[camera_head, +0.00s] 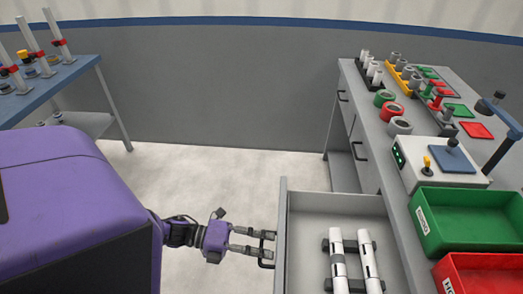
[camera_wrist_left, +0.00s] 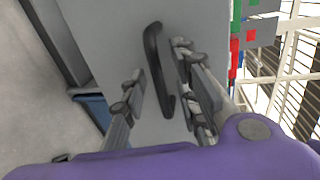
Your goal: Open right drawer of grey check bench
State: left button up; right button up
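The grey check bench (camera_head: 397,180) runs along the right side of the head view. Its nearest drawer (camera_head: 283,225) stands pulled out to the left, with two white pipes with dark fittings (camera_head: 339,262) lying inside. The drawer's black handle (camera_head: 266,265) is on its front; it also shows in the left wrist view (camera_wrist_left: 154,65). My left gripper (camera_head: 260,244) is at the drawer front. Its fingers (camera_wrist_left: 160,97) are apart, one on each side of the handle, with gaps visible. My right gripper is not in view.
Two other drawers, with handles (camera_head: 342,96) and (camera_head: 359,151), look closed. A green bin (camera_head: 468,222), a red bin (camera_head: 482,274) and a control box (camera_head: 412,176) stand on the bench. A blue-topped table (camera_head: 50,85) is at the left. The floor between is clear.

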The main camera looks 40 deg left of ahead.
pick_arm(q)
jog(key=v, duration=1.2)
dwell(0.4)
